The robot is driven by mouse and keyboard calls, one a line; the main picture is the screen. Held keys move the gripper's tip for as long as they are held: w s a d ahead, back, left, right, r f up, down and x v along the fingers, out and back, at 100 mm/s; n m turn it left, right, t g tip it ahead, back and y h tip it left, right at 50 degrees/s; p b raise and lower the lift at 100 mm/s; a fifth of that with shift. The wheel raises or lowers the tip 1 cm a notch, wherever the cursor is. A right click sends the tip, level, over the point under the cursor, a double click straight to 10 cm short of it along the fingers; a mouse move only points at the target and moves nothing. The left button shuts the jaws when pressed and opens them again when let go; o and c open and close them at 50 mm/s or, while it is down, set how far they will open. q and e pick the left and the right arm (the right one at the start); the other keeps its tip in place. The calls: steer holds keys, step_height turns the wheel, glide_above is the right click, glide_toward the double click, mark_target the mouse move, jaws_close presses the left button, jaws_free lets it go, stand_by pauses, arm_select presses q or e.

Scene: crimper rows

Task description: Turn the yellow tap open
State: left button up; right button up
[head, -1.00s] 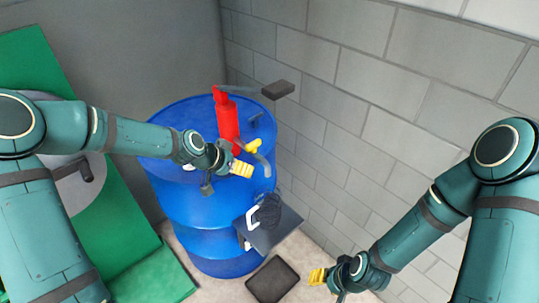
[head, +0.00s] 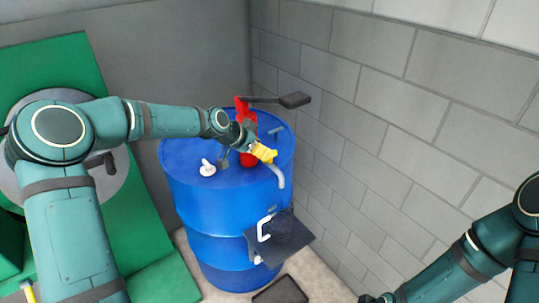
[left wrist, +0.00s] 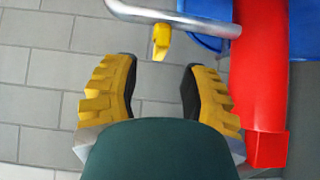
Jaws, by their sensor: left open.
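The yellow tap handle (left wrist: 161,41) sits on a grey metal pipe (left wrist: 175,18) in the left wrist view. My left gripper (left wrist: 160,75) is open, with its yellow fingers on either side of the handle's line and the handle just beyond the fingertips. I cannot tell whether they touch. In the head view my left gripper (head: 264,153) is over the rim of the blue barrel (head: 205,220), at the curved grey spout (head: 279,174). There it hides most or all of the tap handle. My right gripper's fingers are out of view.
A red pump (head: 248,158) with a dark lever (head: 290,100) stands behind my left gripper; its red body (left wrist: 262,70) is close on the right in the wrist view. A white fitting (head: 207,168) is on the barrel top. A black shelf (head: 300,240) juts out below the spout.

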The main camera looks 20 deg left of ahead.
arm_select(q)
steer(key=shift+x, duration=2.6)
jaws_close()
